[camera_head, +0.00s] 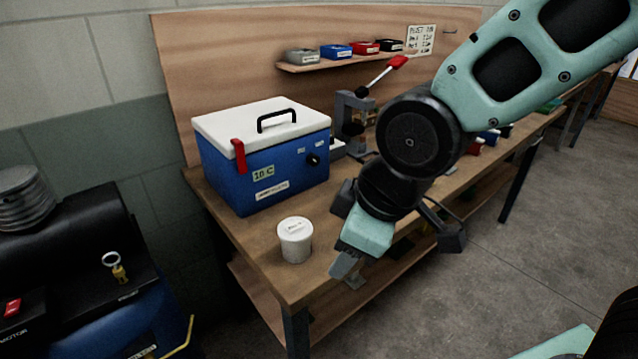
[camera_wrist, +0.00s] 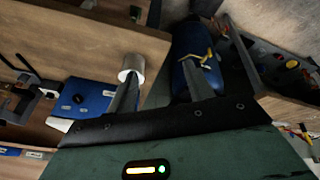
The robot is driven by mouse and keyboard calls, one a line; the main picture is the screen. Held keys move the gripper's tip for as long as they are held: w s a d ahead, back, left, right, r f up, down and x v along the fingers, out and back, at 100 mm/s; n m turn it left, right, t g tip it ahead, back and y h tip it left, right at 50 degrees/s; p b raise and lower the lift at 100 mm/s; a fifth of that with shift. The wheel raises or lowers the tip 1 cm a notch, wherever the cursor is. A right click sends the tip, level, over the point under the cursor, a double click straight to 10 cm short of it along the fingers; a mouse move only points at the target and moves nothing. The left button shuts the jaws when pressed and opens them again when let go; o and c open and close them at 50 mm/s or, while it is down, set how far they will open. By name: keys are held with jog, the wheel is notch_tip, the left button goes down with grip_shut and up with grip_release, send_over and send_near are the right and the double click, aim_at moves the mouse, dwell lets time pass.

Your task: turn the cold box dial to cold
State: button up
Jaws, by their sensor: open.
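The cold box (camera_head: 222,178) is blue with a white lid, a black handle and a red latch. The black dial (camera_head: 314,160) is on the right of the box's front face. I cannot read its setting. In the wrist view, the box (camera_wrist: 97,101) and the dial (camera_wrist: 77,99) show at the left, beyond the fingers. My gripper (camera_head: 348,272) is open and empty near the bench's front edge, right of and apart from the box. Its spread fingers (camera_wrist: 158,73) show in the wrist view.
A white lidded tub (camera_head: 295,243) stands on the workbench (camera_head: 262,236) in front of the box. A grey device with a red-handled lever (camera_head: 352,112) stands behind my arm. Several small bins sit on the shelf (camera_head: 345,60). A black and blue machine (camera_head: 75,255) stands at the left.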

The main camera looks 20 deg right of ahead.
aim_at(316, 162)
jog(key=w+d+f+n+t+y+b, duration=0.1)
jog(key=w+d+f+n+t+b, duration=0.2)
jog(key=w+b, duration=0.4)
jog(key=w+d+f+n+t+y+b, duration=0.1)
jog(key=w+d+f+n+t+b, duration=0.3)
jog(key=w+b, duration=0.3)
jog(key=w+d+f+n+t+y+b, duration=0.1)
jog(key=w+d+f+n+t+b, duration=0.2)
jog(key=w+b, duration=0.4)
jog(key=shift+d+f+n+t+b, duration=0.15)
jog(key=shift+d+n+t+b, duration=0.1)
jog(key=shift+n+t+b, duration=0.5)
jog(key=shift+d+f+n+t+b, duration=0.2)
jog(key=shift+n+t+b, duration=0.35)
jog(key=shift+b, duration=0.4)
jog(key=shift+w+d+r+n+t+b, duration=0.25)
jog(key=shift+d+n+t+b, duration=0.15)
jog(key=shift+d+n+b, duration=0.35)
jog(key=shift+w+a+r+n, duration=0.2)
jog(key=shift+w+a+n, duration=0.05)
jog(key=shift+w, duration=0.15)
jog(key=x, duration=1.6)
jog(key=shift+w+a+r, duration=0.15)
jog(key=shift+w+a, duration=0.1)
jog(key=c, duration=1)
